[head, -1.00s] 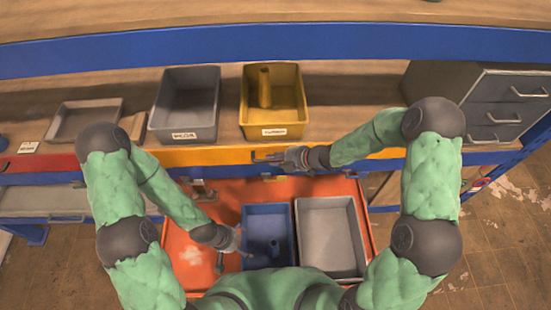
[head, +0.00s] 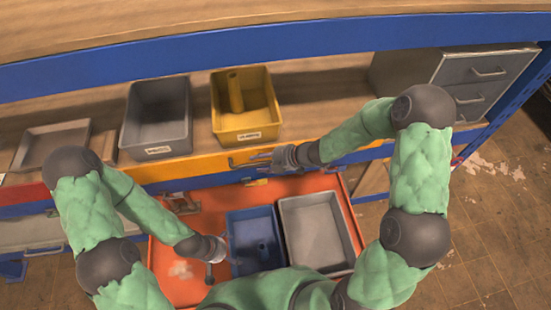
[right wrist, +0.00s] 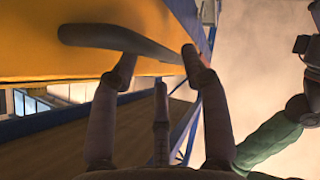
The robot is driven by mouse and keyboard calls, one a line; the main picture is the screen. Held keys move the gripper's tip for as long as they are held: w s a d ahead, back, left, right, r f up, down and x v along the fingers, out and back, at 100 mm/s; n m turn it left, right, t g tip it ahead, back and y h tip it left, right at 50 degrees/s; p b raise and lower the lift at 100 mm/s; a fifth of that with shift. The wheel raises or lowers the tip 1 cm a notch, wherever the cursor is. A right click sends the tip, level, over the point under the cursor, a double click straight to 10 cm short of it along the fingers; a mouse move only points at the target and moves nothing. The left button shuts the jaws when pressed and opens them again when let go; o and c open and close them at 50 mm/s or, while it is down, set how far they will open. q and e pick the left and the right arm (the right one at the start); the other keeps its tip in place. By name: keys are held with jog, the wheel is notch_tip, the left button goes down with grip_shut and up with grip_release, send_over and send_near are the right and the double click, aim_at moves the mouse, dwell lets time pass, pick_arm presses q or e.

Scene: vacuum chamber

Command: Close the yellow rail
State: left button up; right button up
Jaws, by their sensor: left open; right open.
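The yellow rail (head: 178,167) runs along the front of the shelf in the head view. It fills the top left of the right wrist view (right wrist: 100,22). Its dark bar handle (right wrist: 110,40) crosses in front of my right fingertips. My right gripper (head: 262,160) is open at the handle; the fingers (right wrist: 160,62) are spread at its middle and right end. I cannot tell whether they touch it. My left gripper (head: 224,252) is open and low, beside the blue bin (head: 232,222), away from the rail. How far the rail stands out is unclear.
A grey bin (head: 157,146) and a yellow bin (head: 246,129) stand on the shelf above the rail. A red cart (head: 180,228) holds the blue bin and a light grey bin (head: 330,268) below. A grey drawer cabinet (head: 480,72) stands at the right.

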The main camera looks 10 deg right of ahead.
jog(key=v, duration=0.7)
jog(key=shift+s+d+r, duration=0.2)
jog(key=shift+s+d, duration=0.1)
